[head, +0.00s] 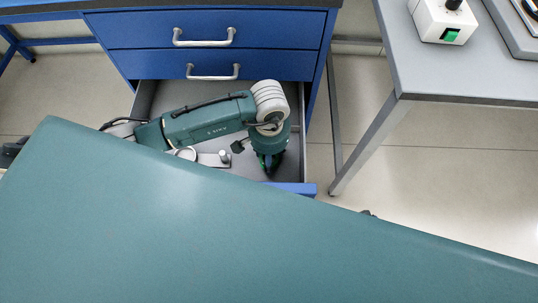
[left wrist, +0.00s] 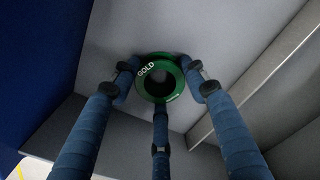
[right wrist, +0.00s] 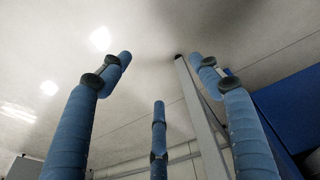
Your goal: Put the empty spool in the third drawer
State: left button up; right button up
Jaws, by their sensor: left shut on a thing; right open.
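The green spool (left wrist: 178,76), marked "GOLD", is held between the three blue fingers of my left gripper (left wrist: 160,85). Its hollow centre faces the left wrist camera, and grey drawer surfaces lie behind it. In the head view, my left gripper (head: 269,168) points down over the right part of the open third drawer (head: 293,103). The spool is mostly hidden there by the gripper. Whether it touches the drawer floor I cannot tell. My right gripper (right wrist: 160,85) is open and empty in its wrist view, with pale floor beyond its fingers.
Two shut blue drawers with silver handles, the upper (head: 270,24) and the second (head: 280,66), sit above the open one. A grey table (head: 440,78) with a white switch box (head: 440,22) stands at the right. Open floor lies between cabinet and table.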

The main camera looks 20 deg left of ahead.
pick_arm(q)
jog(key=shift+f, duration=0.1)
pick_arm(e)
jog(key=shift+r, duration=0.25)
pick_arm(q)
jog(key=o, duration=1.1)
jog(key=shift+c, duration=0.2)
pick_arm(e)
jog(key=shift+w+r, duration=0.2)
jog(key=shift+r, duration=0.15)
jog(key=shift+s, duration=0.1)
pick_arm(q)
jog(key=shift+w+r, duration=0.1)
jog(key=shift+r, duration=0.55)
notch_tip(320, 180, up, 11)
jog(key=p, duration=0.1)
pick_arm(e)
notch_tip(320, 180, down, 6)
jog(key=s, duration=0.1)
jog(key=shift+s+f, duration=0.15)
jog(key=shift+s, duration=0.25)
